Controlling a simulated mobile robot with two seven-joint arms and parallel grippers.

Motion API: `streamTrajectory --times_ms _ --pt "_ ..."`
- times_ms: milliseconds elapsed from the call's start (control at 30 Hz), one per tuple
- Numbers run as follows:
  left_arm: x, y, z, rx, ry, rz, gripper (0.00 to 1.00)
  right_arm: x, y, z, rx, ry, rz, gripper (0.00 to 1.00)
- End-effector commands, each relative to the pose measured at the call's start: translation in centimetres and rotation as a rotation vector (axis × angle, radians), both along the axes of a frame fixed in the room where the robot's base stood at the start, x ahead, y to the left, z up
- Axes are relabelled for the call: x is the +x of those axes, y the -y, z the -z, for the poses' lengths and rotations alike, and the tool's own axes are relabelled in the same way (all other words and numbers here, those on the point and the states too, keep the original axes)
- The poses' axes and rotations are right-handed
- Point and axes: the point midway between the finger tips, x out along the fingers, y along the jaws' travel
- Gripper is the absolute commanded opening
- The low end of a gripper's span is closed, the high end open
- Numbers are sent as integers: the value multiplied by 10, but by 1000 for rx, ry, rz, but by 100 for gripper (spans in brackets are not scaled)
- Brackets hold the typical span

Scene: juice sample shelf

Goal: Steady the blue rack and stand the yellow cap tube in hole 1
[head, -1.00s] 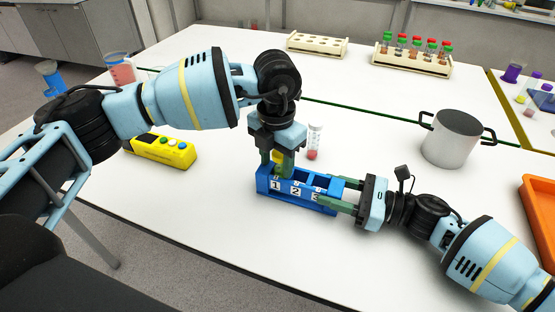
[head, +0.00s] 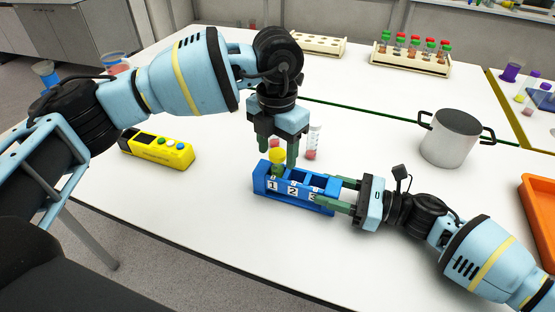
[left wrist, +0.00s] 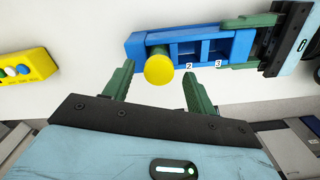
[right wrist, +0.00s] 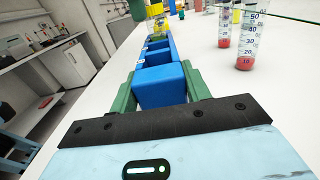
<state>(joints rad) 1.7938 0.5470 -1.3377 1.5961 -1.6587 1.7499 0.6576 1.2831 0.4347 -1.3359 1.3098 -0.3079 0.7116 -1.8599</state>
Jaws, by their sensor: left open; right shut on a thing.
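The blue rack (head: 294,195) stands on the white table with holes numbered 1, 2 and 3. The yellow cap tube (head: 277,157) stands in hole 1, cap up; its cap also shows in the left wrist view (left wrist: 159,68). My left gripper (head: 277,160) is open; in the left wrist view its fingers (left wrist: 159,88) are apart on both sides of the cap, clear of it. My right gripper (head: 346,194) is shut on the rack's right end, and the right wrist view shows its fingers on both sides of the blue end block (right wrist: 160,88). Holes 2 and 3 look empty.
A clear tube with red contents (head: 312,143) stands behind the rack. A yellow box with buttons (head: 157,148) lies to the left. A metal pot (head: 451,138) and an orange tray (head: 541,225) are at the right. Tube racks (head: 412,54) stand at the back.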

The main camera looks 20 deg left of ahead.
Motion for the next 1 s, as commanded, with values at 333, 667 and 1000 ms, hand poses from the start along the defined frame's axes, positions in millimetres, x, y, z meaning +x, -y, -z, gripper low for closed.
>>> streamTrajectory --times_ms 333,667,1000 --pt "0 3 -66 -5 9 3 57 1 1 0 -2 0 3 20" --pt "-1 3 -83 -6 9 4 57 1 1 0 -3 0 4 20" --pt "-1 3 -83 -6 9 4 57 1 2 1 -4 0 5 20"
